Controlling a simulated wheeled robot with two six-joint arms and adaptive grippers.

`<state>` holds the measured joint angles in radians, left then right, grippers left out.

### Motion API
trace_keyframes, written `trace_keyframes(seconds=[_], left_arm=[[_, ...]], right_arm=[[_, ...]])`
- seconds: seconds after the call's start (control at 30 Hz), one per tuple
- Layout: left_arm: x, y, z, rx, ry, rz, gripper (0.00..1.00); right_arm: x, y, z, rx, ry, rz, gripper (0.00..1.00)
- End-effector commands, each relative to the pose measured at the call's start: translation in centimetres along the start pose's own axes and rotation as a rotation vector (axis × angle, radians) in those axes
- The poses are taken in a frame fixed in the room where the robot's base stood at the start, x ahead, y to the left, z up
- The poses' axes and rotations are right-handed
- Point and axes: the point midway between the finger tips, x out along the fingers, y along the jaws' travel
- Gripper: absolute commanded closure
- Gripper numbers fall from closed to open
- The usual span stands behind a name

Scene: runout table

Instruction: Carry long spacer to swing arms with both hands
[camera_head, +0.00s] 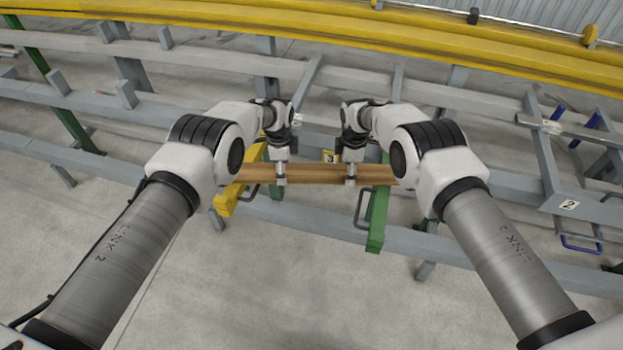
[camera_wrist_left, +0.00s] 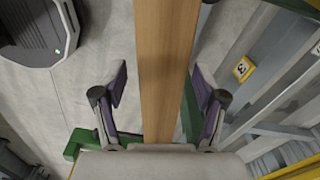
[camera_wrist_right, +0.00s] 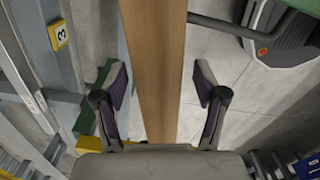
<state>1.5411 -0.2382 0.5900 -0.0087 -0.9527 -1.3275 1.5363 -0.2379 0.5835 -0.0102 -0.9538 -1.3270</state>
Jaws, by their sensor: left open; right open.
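The long spacer (camera_head: 315,173), a brown wooden bar, lies crosswise in the middle of the head view. Its left end is over a yellow arm (camera_head: 228,203) and its right part over a green arm (camera_head: 376,226); I cannot tell whether it rests on them. My left gripper (camera_head: 281,178) and right gripper (camera_head: 350,180) point down at it, side by side. In the left wrist view the spacer (camera_wrist_left: 167,70) runs between the open fingers, with gaps on both sides. In the right wrist view the spacer (camera_wrist_right: 155,65) also runs between open fingers, apart from both.
Grey rails of the runout table (camera_head: 460,245) run behind and beside the spacer. A yellow rail (camera_head: 350,38) crosses the back. A number 3 tag (camera_head: 330,156) sits behind the spacer, and a number 2 tag (camera_head: 569,204) at right. The floor in front is clear.

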Motion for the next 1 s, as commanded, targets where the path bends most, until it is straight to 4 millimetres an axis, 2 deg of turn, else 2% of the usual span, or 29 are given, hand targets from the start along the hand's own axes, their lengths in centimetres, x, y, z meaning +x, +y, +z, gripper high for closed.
trace_keyframes(seconds=[0.17, 0.4, 0.5, 0.67, 0.77, 0.87, 1.0], left_arm=[[-2.4, -0.1, 0.0, 0.0, -0.001, -0.003, 0.29], [-8.5, 0.0, 0.0, 0.0, -0.001, -0.004, 0.29], [-10.5, 0.0, 0.0, 0.0, -0.001, -0.004, 0.29], [-11.9, 0.1, 0.0, 0.0, 0.0, -0.001, 0.29], [-12.1, 0.1, 0.0, 0.0, 0.0, -0.001, 0.29], [-12.1, 0.1, 0.0, 0.0, 0.0, -0.002, 0.29], [-12.1, 0.1, 0.0, 0.0, 0.0, -0.002, 0.29]], right_arm=[[0.0, 0.0, 0.0, 0.0, 0.0, 0.0, 0.29], [0.0, 0.0, 0.0, 0.0, 0.0, 0.0, 0.29], [0.0, 0.0, 0.0, 0.0, 0.0, 0.0, 0.29], [-0.2, 0.0, 0.0, 0.0, 0.0, 0.0, 0.29], [-1.3, 0.1, 0.0, -0.001, -0.001, 0.001, 0.29], [-3.3, 0.1, 0.0, 0.0, 0.0, 0.003, 0.29], [-7.1, 0.1, 0.0, 0.001, 0.0, 0.003, 0.29]])
